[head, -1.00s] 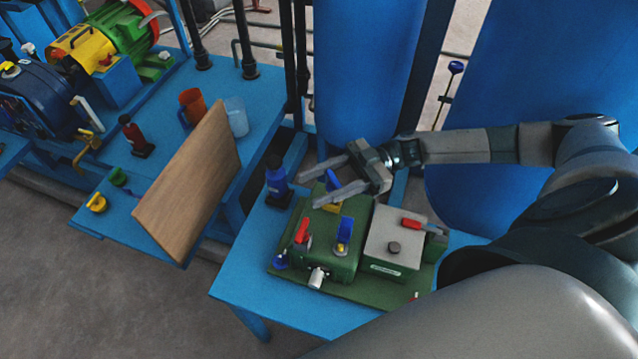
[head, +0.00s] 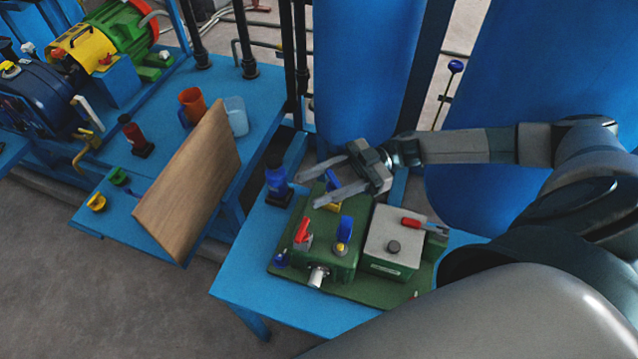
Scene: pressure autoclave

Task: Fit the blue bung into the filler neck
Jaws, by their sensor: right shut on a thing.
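My right gripper (head: 306,190) reaches in from the right, above the back of the green block (head: 330,262) on the blue table. A small blue piece (head: 332,179), which looks to be the bung, shows between its two fingers, and the gripper is shut on it. A yellow part (head: 333,204) shows just below the nearer finger. The contact between fingers and blue piece is too small to see clearly. I cannot make out the filler neck with certainty; the gripper may cover it. My left gripper is out of view.
The block carries a red lever (head: 302,229), a blue lever (head: 346,228) and a white spout (head: 318,276). Beside it is a grey-topped box (head: 395,240). A blue bottle (head: 278,184) stands left of the fingers. A wooden board (head: 190,185) leans further left.

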